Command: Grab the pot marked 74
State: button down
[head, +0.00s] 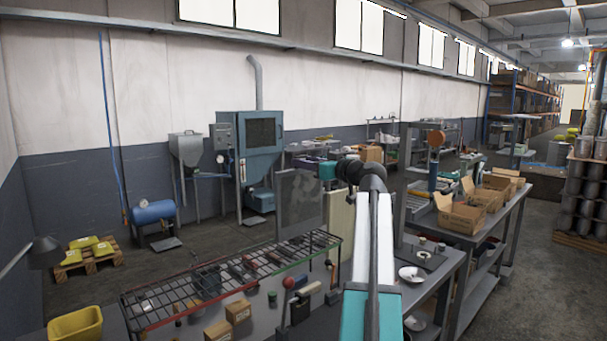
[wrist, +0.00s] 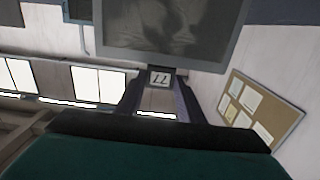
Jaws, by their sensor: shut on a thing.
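My gripper (wrist: 159,92) is shut on the short handle of a grey, flat, rectangular pan (wrist: 240,45) with a light rim and a dark, smudged face. A white tag (wrist: 160,79) sits between the fingertips; its dark mark looks like two similar strokes, perhaps 77, and I cannot read it as 74. In the head view my gripper (head: 316,172) shows small beside its teal body, and a grey panel (head: 299,205) that seems to be the pan hangs there above the wire rack. No other numbered pot can be made out.
A black wire rack (head: 190,290) with several small items stands below. A yellow bin (head: 75,324) is at the lower left. A grey bench (head: 455,262) with cardboard boxes (head: 462,217) is to the right. In the wrist view a cork board (wrist: 262,108) hangs on the wall.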

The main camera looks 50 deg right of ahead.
aim_at(301, 172)
jog(key=f, duration=0.1)
jog(key=w+f+p, duration=0.1)
jog(key=f, duration=0.1)
jog(key=shift+a+p, duration=0.2)
jog(key=shift+p, duration=0.1)
jog(key=shift+f, duration=0.4)
jog(key=c, duration=1.2)
grip_release()
jog(key=shift+r, duration=0.2)
jog(key=s+b, duration=0.3)
jog(key=s, duration=0.9)
jog(key=shift+a, duration=0.35)
